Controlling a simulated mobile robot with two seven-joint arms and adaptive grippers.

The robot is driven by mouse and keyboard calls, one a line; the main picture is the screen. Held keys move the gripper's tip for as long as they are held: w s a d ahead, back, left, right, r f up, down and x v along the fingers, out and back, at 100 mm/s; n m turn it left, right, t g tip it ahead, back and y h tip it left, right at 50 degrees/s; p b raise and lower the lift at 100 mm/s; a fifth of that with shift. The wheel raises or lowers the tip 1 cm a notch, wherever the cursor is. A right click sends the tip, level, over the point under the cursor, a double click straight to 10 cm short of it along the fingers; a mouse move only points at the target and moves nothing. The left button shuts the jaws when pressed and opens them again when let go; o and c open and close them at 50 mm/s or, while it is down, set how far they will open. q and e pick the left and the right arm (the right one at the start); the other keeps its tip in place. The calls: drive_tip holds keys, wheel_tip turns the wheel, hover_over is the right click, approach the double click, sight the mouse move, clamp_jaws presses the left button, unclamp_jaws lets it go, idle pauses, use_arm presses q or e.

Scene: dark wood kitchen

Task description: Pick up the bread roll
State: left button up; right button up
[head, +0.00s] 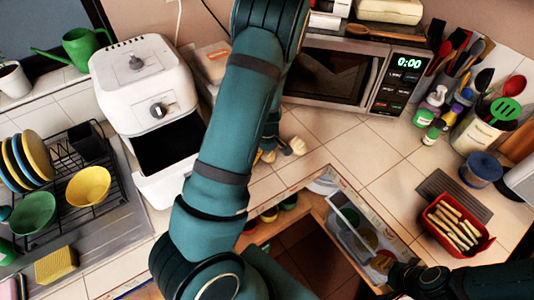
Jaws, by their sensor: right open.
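A small pale, rounded item (297,146) lies on the tiled counter just right of my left arm. It may be the bread roll, but it is too small to be sure. My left arm rises across the middle of the view and bends back down behind itself. My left gripper (268,153) seems to be low behind the forearm, close to the pale item. It is mostly hidden, so I cannot tell its jaws or whether it touches anything. My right gripper (408,277) is open at the lower right, over the open drawer's right edge, away from the pale item.
A white air fryer (140,75) with its drawer out stands left of the arm, and a microwave (340,72) behind. A dish rack (75,180) is at left. An open drawer (345,190) holds containers.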

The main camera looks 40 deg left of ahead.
use_arm(q)
drive_tip(key=c, duration=1.1)
drive_tip(key=shift+c, duration=0.2)
